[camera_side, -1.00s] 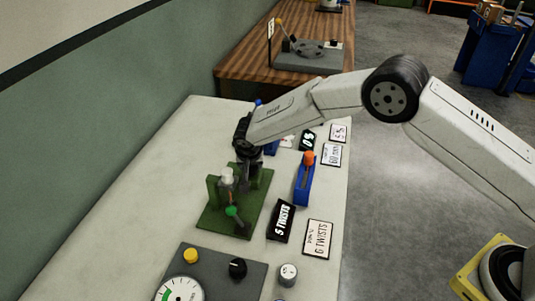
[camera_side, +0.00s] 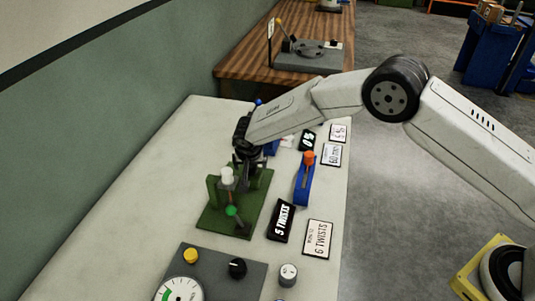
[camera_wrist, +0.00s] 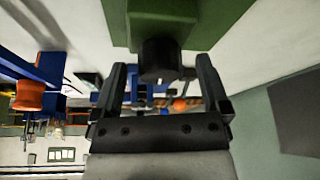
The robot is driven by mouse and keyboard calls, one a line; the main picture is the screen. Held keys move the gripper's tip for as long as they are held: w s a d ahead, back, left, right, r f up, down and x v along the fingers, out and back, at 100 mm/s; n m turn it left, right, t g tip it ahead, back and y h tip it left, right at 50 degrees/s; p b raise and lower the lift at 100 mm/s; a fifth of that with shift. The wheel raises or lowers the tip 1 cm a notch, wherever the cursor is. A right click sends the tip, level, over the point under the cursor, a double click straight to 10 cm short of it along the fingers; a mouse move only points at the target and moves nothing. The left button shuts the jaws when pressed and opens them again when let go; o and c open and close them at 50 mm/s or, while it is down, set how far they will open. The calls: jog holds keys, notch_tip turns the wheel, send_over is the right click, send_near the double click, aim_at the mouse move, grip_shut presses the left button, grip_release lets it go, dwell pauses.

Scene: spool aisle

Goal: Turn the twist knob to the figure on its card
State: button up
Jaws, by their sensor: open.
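The black twist knob (camera_wrist: 160,58) sticks out of a green fixture in the wrist view. In the side view the green fixture (camera_side: 208,222) stands on the pale bench, and the knob is hard to make out beside my dark gripper. My gripper (camera_side: 246,167) is at the fixture's far end. In the wrist view my gripper (camera_wrist: 163,78) is open, with one finger on each side of the knob and visible gaps. A white card (camera_side: 317,238) reads "6 TWISTS". A black display (camera_side: 281,221) beside it reads "5 TWISTS".
A blue slider with an orange knob (camera_side: 308,158) stands right of the fixture. A grey panel (camera_side: 218,262) with a gauge and knobs is in front. More cards (camera_side: 331,154) lie farther back. Bare bench lies left of the fixture.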

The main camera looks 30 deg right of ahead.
jog(key=v, duration=0.7)
jog(key=shift+r, duration=0.25)
jog(key=shift+s, duration=0.1)
dwell(0.4)
jog(key=shift+w+d+r+n+g+y, duration=0.1)
jog(key=shift+d+n+y, duration=0.65)
jog(key=shift+n, duration=1.5)
jog(key=shift+w+d+r+n+g+y, duration=0.1)
jog(key=shift+d+n+y, duration=0.6)
jog(key=shift+n, duration=1.6)
jog(key=shift+w+d+r+n+g+y, duration=0.1)
jog(key=shift+d+n+y, duration=0.25)
jog(key=shift+n+y, duration=1.3)
jog(key=shift+n+h, duration=0.6)
jog(key=shift+f, duration=0.15)
jog(key=shift+x, duration=3.75)
